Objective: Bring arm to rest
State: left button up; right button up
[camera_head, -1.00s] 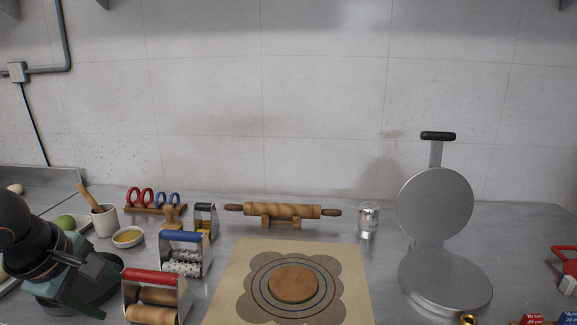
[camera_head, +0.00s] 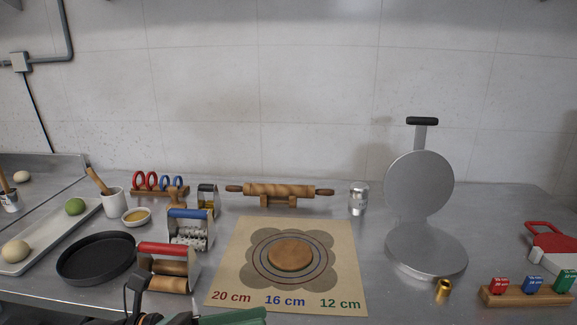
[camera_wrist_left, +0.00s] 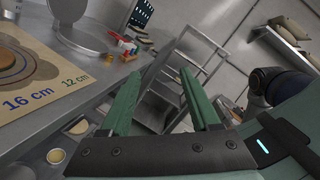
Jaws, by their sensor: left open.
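My left arm shows only at the bottom edge in the head view, low in front of the counter, where a green part of its gripper (camera_head: 235,317) is cut off by the frame. In the left wrist view my left gripper (camera_wrist_left: 161,78) has its two green fingers spread apart with nothing between them. It points past the counter edge toward the open floor and a metal rack. My right gripper is in neither view.
The counter holds a mat (camera_head: 228,270) with a wooden disc (camera_head: 290,254), a dark pan (camera_head: 97,258), a red-handled roller (camera_head: 167,268), a rolling pin (camera_head: 280,190) and an open round press (camera_head: 425,250). A metal rack (camera_wrist_left: 188,65) stands beyond the counter.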

pick_arm(q)
jog(key=w+a+f+n+t+y+p, duration=0.1)
jog(key=w+a+f+n+t+y, duration=0.25)
jog(key=n, duration=0.65)
jog(key=a+f+n+t+y, duration=0.2)
jog(key=f+n+t+y, duration=0.3)
jog(key=n, duration=0.5)
jog(key=w+a+f+n+t+y+p, duration=0.1)
jog(key=w+a+f+n+t+y, duration=0.2)
jog(key=n+t, duration=0.5)
jog(key=s+a+f+n+g+y, duration=0.1)
jog(key=s+f+n+g, duration=0.4)
jog(key=f, duration=0.6)
jog(key=s+a+f+n+g+y, duration=0.1)
jog(key=s+f+n+g+y, duration=0.3)
jog(key=s+f+n, duration=0.5)
notch_tip(320, 180, down, 3)
jog(key=shift+s+a+r+g+p, duration=0.25)
jog(key=shift+s+g+p, duration=0.1)
jog(key=shift+s, duration=0.55)
